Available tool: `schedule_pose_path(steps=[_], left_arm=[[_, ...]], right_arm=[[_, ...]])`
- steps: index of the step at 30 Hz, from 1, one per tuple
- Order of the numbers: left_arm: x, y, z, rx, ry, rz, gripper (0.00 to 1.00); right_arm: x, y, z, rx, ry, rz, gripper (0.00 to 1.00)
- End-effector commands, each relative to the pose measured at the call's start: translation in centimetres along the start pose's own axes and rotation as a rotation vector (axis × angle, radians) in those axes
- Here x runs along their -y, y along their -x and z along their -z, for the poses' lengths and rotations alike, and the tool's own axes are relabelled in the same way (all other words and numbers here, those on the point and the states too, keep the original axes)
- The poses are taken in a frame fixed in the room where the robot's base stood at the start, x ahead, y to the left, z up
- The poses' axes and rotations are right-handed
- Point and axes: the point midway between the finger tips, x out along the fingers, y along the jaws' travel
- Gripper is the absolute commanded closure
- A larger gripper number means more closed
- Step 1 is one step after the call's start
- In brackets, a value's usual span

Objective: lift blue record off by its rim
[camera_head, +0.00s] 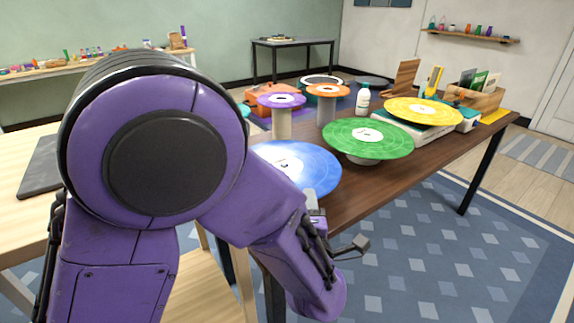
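The blue record (312,166) lies roughly level at the near left of the dark table. My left arm hides its left part and whatever supports it. My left gripper (338,224) is at the record's near right rim, beyond the table's front edge. Its fingers look spread apart, one pale finger close against the rim and a dark one lower right. I cannot tell whether the pale finger touches the record. My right gripper is not in view.
A green record (390,139) on a stand is right of the blue one; a yellow record (425,111) lies behind it. Purple (281,101) and orange (328,90) discs sit on posts. A white bottle (363,101) stands between. Floor right of the gripper is clear.

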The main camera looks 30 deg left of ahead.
Motion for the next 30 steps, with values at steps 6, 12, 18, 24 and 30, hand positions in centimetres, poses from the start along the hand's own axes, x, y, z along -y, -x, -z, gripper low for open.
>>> schedule_pose_path(steps=[6,12,18,24,30], left_arm=[[0.0,-3.0,0.3,-0.002,-0.001,-0.001,0.63],[0.0,-6.0,0.3,0.000,-0.001,-0.001,0.63],[0.0,-6.2,0.3,0.001,-0.002,0.000,0.63],[0.0,-6.2,0.3,0.001,-0.002,0.000,1.00],[0.0,-6.2,0.3,0.001,-0.001,-0.001,1.00]], right_arm=[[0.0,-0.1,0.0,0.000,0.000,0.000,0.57],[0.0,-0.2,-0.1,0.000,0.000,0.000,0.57],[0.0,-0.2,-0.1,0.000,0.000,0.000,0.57],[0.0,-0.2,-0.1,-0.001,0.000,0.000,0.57],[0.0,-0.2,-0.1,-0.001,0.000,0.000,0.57]])
